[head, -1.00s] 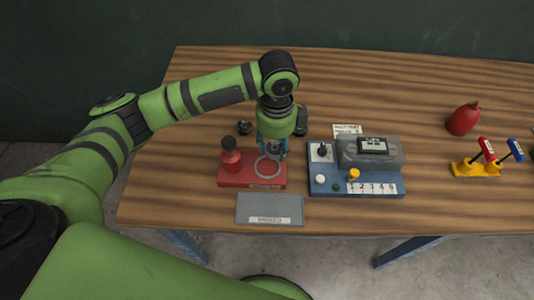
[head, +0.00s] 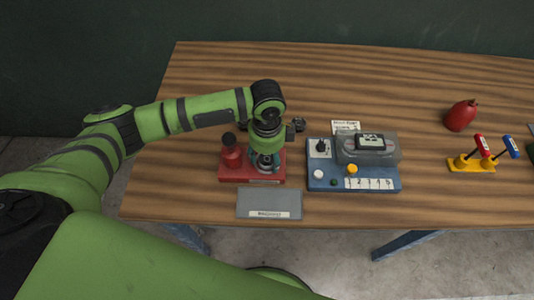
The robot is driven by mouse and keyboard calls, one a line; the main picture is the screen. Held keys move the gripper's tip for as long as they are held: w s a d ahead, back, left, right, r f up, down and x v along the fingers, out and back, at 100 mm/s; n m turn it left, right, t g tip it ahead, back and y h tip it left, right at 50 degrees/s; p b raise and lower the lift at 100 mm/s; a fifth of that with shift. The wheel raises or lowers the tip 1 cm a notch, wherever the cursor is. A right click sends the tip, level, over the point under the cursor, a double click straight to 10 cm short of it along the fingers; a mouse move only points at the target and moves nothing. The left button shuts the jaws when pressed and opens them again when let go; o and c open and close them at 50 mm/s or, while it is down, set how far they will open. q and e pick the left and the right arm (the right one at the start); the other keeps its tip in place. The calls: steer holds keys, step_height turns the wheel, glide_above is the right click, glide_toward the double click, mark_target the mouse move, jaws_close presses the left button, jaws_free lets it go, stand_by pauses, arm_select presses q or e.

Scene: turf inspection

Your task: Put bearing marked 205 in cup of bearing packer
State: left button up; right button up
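The gripper covers most of the cup. Something greyish shows between the fingers, but I cannot tell whether it is a bearing or part of the gripper. A small dark ring, perhaps a bearing (head: 299,124), lies on the table behind the gripper; no number is readable. My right gripper is not in view.
A grey labelled plate (head: 268,203) lies in front of the packer. A blue instrument box (head: 325,181) with knobs and a meter stands close to its right. A red bottle (head: 462,115) and a yellow stand (head: 470,164) with red and blue handles are farther right. The back of the wooden table (head: 350,75) is clear.

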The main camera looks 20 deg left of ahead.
mark_target(267, 159)
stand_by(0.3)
arm_select(q)
steer(key=shift+r, duration=0.25)
step_height(267, 159, up, 12)
steer(key=b, duration=0.2)
steer(key=shift+f, duration=0.1)
stand_by(2.1)
